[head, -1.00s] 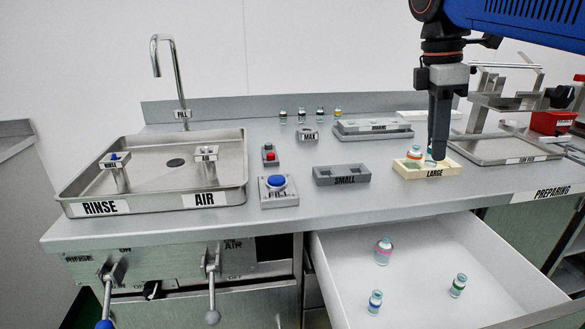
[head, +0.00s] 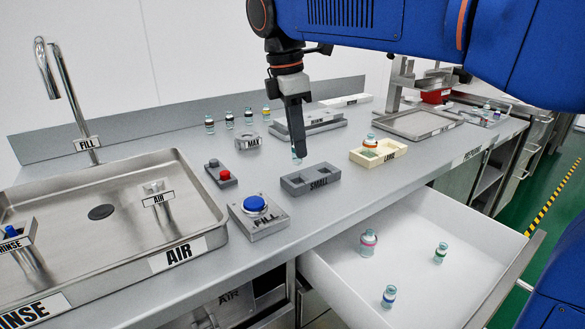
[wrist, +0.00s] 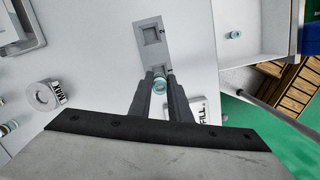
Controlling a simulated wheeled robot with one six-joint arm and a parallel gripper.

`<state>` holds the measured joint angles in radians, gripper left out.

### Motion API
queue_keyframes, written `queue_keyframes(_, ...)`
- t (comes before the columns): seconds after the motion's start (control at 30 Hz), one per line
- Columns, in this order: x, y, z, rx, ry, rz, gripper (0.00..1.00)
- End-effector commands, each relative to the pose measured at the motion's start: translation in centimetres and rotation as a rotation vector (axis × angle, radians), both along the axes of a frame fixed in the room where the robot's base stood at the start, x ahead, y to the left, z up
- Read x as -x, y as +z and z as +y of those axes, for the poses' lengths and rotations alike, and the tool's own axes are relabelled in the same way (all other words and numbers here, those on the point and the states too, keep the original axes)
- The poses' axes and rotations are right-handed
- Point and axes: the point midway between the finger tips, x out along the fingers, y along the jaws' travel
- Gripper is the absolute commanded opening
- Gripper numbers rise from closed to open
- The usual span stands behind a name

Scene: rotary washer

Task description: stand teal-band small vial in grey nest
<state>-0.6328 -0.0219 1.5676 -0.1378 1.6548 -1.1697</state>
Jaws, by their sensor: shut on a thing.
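My gripper (head: 299,156) is shut on a small clear vial (head: 295,154) and holds it above the counter, just behind the grey nest. The vial's top also shows between the fingertips in the wrist view (wrist: 160,84); its band is too hidden to name a colour.
A cream nest (head: 391,154) labelled LARGE holds an orange-band vial (head: 369,146). The open drawer (head: 425,215) holds pink-, green- and blue-band vials. The FILL button box (head: 258,216) stands front left of the grey nest. Several vials line the back.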

Motion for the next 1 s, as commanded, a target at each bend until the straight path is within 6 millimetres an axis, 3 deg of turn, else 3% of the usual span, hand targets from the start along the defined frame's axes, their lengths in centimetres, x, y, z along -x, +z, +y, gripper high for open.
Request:
queue_keyframes(0.57,0.0,-5.6,0.0,0.001,0.0,0.002,0.0)
queue_keyframes(0.97,0.0,-6.0,0.0,0.0,0.0,0.0,0.0)
queue_keyframes(1.0,0.0,-6.0,0.0,0.0,0.0,0.0,0.27)
